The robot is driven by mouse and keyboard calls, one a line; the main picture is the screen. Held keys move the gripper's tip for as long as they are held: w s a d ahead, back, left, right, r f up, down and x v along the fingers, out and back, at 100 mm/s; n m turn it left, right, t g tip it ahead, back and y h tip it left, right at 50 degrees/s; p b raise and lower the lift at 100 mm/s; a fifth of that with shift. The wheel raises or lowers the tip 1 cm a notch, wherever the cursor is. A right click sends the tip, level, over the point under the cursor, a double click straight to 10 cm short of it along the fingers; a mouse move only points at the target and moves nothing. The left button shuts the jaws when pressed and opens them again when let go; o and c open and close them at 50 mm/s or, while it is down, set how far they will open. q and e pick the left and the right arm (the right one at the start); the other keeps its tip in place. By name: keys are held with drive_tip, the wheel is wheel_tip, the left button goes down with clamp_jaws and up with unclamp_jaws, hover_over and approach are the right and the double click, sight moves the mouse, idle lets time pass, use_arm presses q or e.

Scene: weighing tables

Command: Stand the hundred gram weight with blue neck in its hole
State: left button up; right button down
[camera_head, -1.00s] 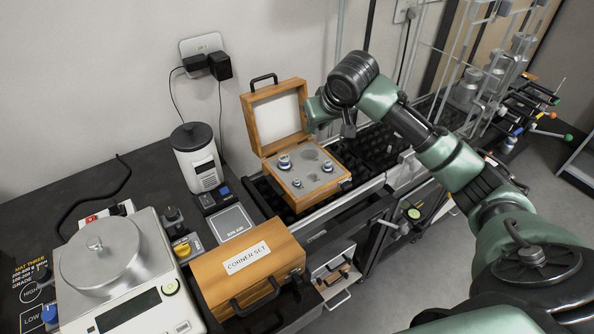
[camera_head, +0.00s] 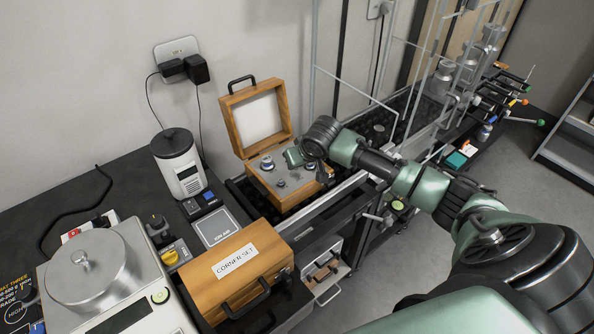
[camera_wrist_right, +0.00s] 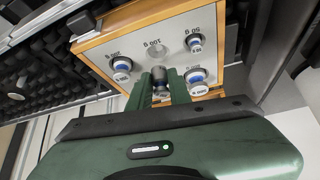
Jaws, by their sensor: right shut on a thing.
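The open wooden weight box (camera_head: 267,186) stands behind the corner-set case in the head view. Its grey panel (camera_wrist_right: 141,37) fills the upper part of the right wrist view. My right gripper (camera_wrist_right: 159,85) is shut on a small grey metal weight (camera_wrist_right: 160,84), seen between its fingertips over the panel. The fingers hide the neck of this weight. The empty hole (camera_wrist_right: 158,53) marked 100 G lies just beyond the fingertips, apart from them in the picture. In the head view my right gripper (camera_head: 301,158) is over the box. My left gripper is not in view.
Blue-necked weights stand at the 200 G place (camera_wrist_right: 122,67), the 50 G place (camera_wrist_right: 195,43) and right of the fingers (camera_wrist_right: 196,78). The raised lid (camera_head: 257,118) stands behind. The corner-set case (camera_head: 237,270) and balance (camera_head: 120,285) are in front.

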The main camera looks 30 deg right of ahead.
sight(295, 180)
wheel_tip(295, 180, down, 3)
drive_tip(key=shift+f, duration=0.2)
drive_tip(key=shift+s, duration=0.1)
drive_tip(key=shift+f, duration=0.2)
drive_tip(key=shift+s+a+f, duration=0.15)
drive_tip(key=shift+s+f, duration=0.25)
drive_tip(key=shift+f, duration=0.2)
drive_tip(key=c, duration=1.3)
unclamp_jaws()
drive_tip(key=shift+r, duration=0.25)
drive_tip(key=w+v, duration=0.1)
drive_tip(key=v, duration=1.1)
drive_tip(key=shift+r, duration=0.55)
